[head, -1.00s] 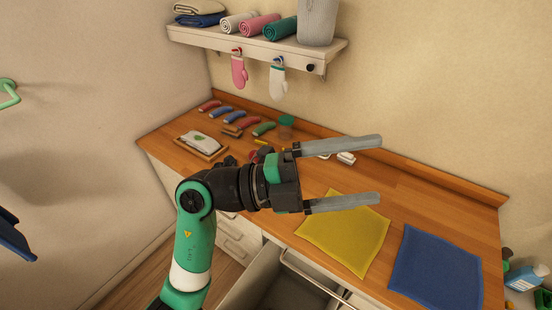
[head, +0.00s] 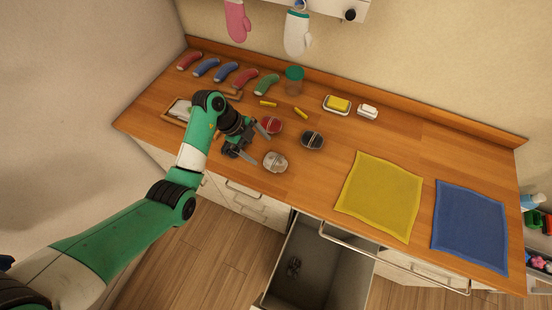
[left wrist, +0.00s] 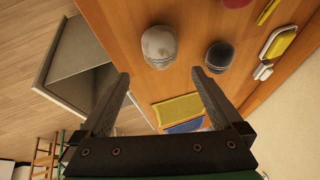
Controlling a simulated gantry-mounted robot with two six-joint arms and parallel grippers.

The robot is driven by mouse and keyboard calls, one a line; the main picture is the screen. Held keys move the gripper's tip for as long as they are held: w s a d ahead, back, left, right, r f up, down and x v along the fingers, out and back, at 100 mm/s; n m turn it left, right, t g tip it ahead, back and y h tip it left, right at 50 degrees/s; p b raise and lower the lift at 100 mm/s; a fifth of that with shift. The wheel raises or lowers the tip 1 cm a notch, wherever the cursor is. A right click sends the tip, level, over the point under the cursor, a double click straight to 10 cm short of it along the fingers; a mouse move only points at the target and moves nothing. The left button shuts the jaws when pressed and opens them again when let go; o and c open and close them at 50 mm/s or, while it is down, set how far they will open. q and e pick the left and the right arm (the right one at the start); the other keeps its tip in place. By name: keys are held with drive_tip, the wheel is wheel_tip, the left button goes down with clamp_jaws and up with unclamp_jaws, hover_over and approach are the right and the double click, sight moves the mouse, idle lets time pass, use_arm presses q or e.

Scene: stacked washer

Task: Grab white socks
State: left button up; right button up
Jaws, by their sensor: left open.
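The white socks (head: 275,162) are a rolled, off-white ball on the wooden counter near its front edge. In the left wrist view the white socks (left wrist: 159,45) lie just beyond the fingertips, between the two fingers' lines. My left gripper (head: 257,143) is open and empty, just left of the socks in the head view and apart from them. The left wrist view shows its two spread fingers (left wrist: 160,74). My right gripper is not in view.
Red socks (head: 271,125) and black socks (head: 312,140) lie close by on the counter. A yellow cloth (head: 380,196) and a blue cloth (head: 470,226) lie to the right. An open drawer (head: 305,262) juts out below the front edge.

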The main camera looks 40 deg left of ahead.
sight(273, 160)
use_arm(q)
drive_tip(key=b+x, duration=0.1)
drive_tip(key=x, duration=0.4)
drive_tip(key=shift+w+d+f+b, duration=0.1)
drive_tip(key=shift+f+b, duration=0.25)
drive_tip(key=shift+w+d+f, duration=0.1)
drive_tip(key=shift+w+f, duration=0.1)
drive_tip(key=shift+f, duration=0.05)
drive_tip(key=b+x, duration=0.2)
drive_tip(key=x, duration=0.3)
drive_tip(key=shift+d, duration=0.2)
drive_tip(key=shift+c, duration=0.3)
drive_tip(key=c, duration=1.1)
